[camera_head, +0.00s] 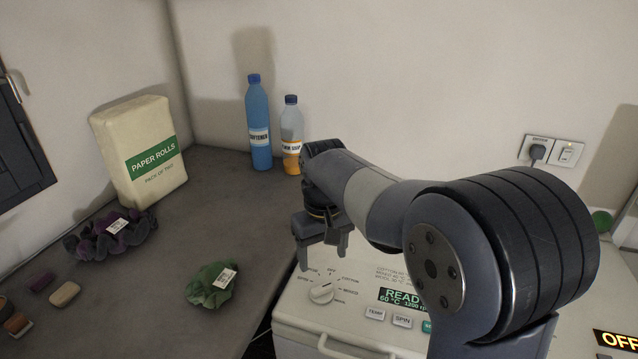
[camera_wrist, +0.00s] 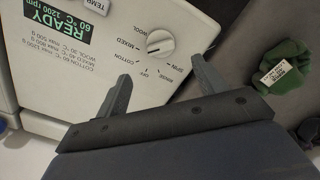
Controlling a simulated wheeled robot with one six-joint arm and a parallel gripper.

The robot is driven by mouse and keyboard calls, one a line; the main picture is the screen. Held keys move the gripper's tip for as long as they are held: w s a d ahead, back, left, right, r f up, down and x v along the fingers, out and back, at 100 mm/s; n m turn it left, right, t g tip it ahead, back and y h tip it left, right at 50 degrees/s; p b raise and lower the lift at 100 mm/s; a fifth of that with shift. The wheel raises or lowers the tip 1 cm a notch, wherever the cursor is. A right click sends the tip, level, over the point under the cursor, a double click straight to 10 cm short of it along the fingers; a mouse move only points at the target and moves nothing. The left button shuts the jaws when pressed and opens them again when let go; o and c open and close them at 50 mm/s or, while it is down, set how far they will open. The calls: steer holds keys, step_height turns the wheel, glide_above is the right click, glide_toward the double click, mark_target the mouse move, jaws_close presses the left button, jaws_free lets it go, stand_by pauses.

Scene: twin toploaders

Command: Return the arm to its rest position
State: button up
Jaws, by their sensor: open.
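My arm reaches from the lower right over a white toploader washer (camera_head: 352,333) in the head view. My gripper (camera_head: 322,258) hangs above the back left part of the washer's panel, close to its dial (camera_head: 321,293). In the wrist view the two fingers of my gripper (camera_wrist: 160,82) are spread apart with nothing between them. Past them the washer panel (camera_wrist: 110,60) shows its dial (camera_wrist: 160,42) and a display reading READY, 60 °C, 1200 rpm. Whether the fingers touch the panel I cannot tell. My arm hides part of the panel.
A grey counter (camera_head: 150,270) lies left of the washer, bearing a green cloth item (camera_head: 208,287), a purple one (camera_head: 105,240), a paper rolls pack (camera_head: 140,152), a blue bottle (camera_head: 259,125) and an orange-and-clear bottle (camera_head: 291,135). A second display (camera_head: 615,340) reads OFF at right.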

mark_target(323, 288)
step_height(323, 288, down, 10)
steer(key=shift+f, duration=0.1)
steer(key=shift+n, duration=0.3)
stand_by(0.5)
